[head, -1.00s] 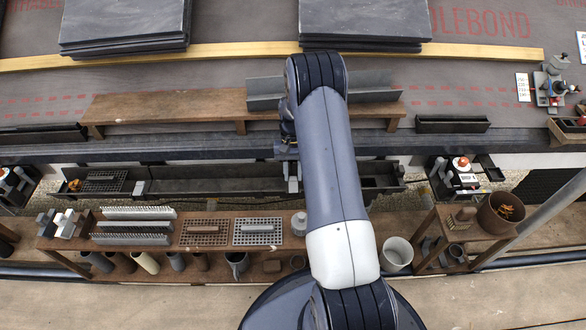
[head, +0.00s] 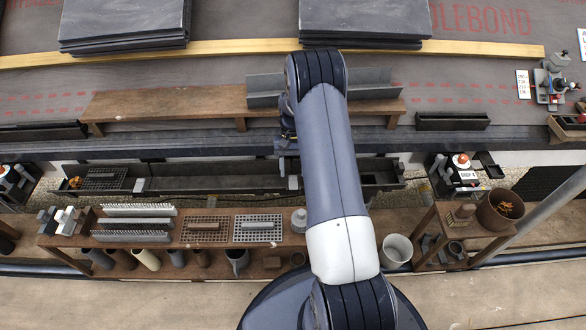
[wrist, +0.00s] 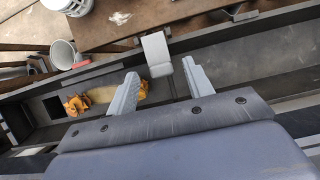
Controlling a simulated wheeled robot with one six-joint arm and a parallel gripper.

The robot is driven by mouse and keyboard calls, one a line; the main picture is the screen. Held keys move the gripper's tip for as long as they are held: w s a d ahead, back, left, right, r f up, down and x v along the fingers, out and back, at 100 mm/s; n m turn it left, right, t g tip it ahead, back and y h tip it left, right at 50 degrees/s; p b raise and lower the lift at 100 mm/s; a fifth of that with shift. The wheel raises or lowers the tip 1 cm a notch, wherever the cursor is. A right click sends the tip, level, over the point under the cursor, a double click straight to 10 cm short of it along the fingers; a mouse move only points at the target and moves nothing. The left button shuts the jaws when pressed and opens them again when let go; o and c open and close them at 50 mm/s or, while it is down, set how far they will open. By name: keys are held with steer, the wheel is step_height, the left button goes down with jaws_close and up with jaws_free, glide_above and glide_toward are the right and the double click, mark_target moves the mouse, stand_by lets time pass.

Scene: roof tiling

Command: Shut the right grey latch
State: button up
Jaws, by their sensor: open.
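In the wrist view my gripper (wrist: 161,71) is open, its two grey fingers spread apart over the long dark gutter trough (wrist: 240,57). A light grey latch plate (wrist: 157,46) stands beyond and between the fingertips at the trough's edge, with a thin dark rod beside it. I see no contact between it and the fingers. Another grey latch-like piece (head: 140,186) sits in the trough further left.
Orange leaves (wrist: 78,103) lie in the trough in the wrist view. A white bucket (wrist: 64,52) stands beside it. A brown bench (head: 190,247) with wire racks lies in front of the trough. A wooden plank (head: 180,104) lies behind it.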

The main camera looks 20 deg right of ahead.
steer(key=p+v, duration=0.2)
steer(key=v, duration=0.8)
steer(key=shift+r+p, duration=0.2)
steer(key=shift+p, duration=0.15)
steer(key=shift+f, duration=0.1)
steer(key=b+x, duration=0.3)
steer(key=x, duration=0.8)
steer(key=shift+f, duration=0.1)
steer(key=shift+r+t+b, duration=0.5)
steer(key=shift+b, duration=0.05)
steer(key=shift+s, duration=0.1)
